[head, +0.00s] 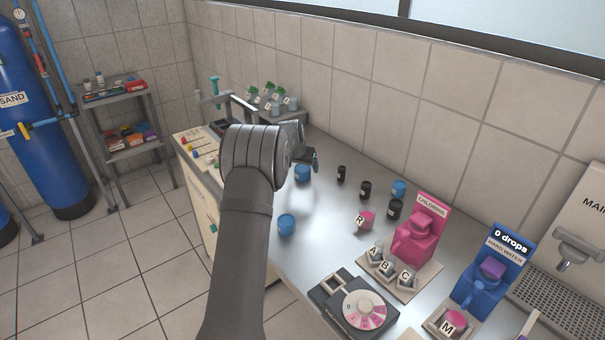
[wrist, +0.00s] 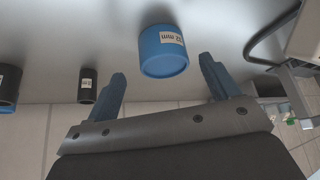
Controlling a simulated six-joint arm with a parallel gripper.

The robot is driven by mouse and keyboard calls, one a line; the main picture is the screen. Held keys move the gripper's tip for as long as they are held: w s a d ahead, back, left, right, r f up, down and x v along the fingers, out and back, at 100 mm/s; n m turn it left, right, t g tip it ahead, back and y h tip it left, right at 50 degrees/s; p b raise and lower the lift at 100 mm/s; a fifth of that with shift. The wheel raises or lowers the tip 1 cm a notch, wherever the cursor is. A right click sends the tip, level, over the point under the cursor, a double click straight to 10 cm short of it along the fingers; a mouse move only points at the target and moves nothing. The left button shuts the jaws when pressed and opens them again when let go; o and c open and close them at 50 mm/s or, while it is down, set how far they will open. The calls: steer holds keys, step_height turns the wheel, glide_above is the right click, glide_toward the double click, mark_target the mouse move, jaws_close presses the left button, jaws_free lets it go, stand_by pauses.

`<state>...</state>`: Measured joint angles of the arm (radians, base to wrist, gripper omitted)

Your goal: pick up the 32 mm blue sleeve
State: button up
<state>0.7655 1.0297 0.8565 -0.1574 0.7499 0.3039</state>
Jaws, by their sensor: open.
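A blue sleeve (wrist: 163,55) with a white label that appears to read 32 mm shows upside down in the wrist view, ahead of and between my gripper's fingers (wrist: 162,72). Both fingers are apart, with gaps beside the sleeve; nothing is held. In the head view it appears to be the blue sleeve (head: 302,174) on the grey bench, just below my gripper (head: 311,160). My wrist hides most of the gripper there.
Other blue sleeves stand at the near edge (head: 286,225) and farther right (head: 398,187). Black sleeves (head: 341,173) stand to the right of the target. A pink chlorine holder (head: 418,232) is farther right. A bottle rack (head: 279,115) stands behind.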

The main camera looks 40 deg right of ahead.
mark_target(302, 168)
steer(key=shift+w+x, duration=0.15)
steer(key=shift+x, duration=0.9)
steer(key=shift+w+x, duration=0.1)
steer(key=shift+x, duration=0.9)
steer(key=shift+r, duration=0.1)
steer(key=c, duration=1.1)
